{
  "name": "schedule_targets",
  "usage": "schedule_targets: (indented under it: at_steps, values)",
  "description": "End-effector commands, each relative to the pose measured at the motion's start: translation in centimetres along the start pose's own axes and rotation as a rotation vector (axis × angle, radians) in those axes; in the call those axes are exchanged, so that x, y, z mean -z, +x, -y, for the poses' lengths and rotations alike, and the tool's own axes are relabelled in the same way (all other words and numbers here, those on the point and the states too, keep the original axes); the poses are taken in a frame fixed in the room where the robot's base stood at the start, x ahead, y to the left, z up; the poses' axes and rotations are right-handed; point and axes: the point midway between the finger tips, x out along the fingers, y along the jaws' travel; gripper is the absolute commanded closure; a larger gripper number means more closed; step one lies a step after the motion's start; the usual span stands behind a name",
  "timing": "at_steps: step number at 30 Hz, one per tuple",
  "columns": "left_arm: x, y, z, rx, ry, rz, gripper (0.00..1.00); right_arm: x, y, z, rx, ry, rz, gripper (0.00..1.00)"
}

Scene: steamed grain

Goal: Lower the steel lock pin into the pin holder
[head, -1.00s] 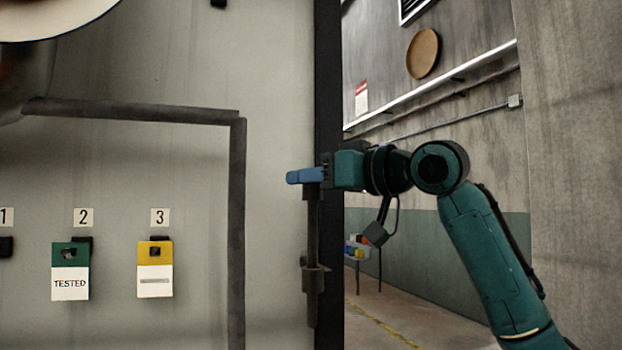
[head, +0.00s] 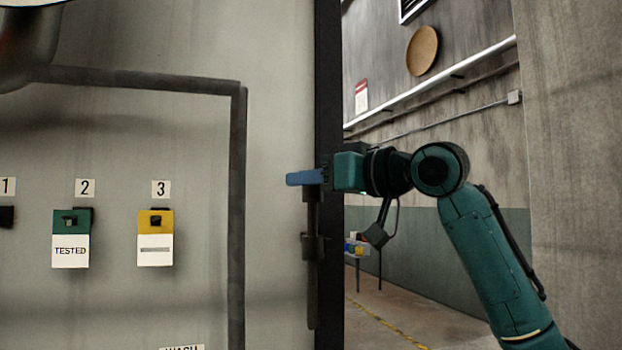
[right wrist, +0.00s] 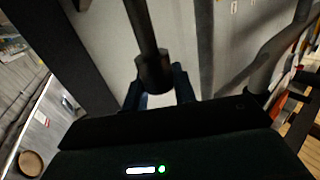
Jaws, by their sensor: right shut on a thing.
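The steel lock pin (head: 313,212) is a dark upright rod at the right edge of the grey panel in the head view. My right gripper (head: 305,178) has blue fingers, shut on the pin's top end. In the right wrist view the fingers (right wrist: 160,92) hold the thick dark head of the pin (right wrist: 152,70). The pin holder (head: 313,247) appears as a dark bracket around the rod below the gripper, with a short gap between them. The rod shows below the bracket too. Whether they touch inside is hidden. My left gripper is not in view.
A black upright edge (head: 328,100) stands right behind the pin. On the panel hang a green tag (head: 71,222) under number 2 and a yellow tag (head: 155,222) under number 3. A dark pipe-like strip (head: 237,200) runs down the panel. Open floor (head: 400,310) lies to the right.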

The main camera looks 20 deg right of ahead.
Motion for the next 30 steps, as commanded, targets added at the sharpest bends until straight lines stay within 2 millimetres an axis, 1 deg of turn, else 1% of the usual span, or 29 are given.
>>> schedule_targets:
  at_steps: [9, 18, 30]
  values:
    - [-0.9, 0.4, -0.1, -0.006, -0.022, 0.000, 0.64, -1.7, 0.0, -0.1, -0.001, 0.000, -0.003, 1.00]
    - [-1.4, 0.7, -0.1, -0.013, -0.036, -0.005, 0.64, -3.0, 0.0, -0.1, -0.001, 0.000, -0.004, 1.00]
    - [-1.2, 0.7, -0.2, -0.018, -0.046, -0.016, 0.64, -3.7, 0.0, -0.1, -0.001, 0.000, -0.005, 1.00]
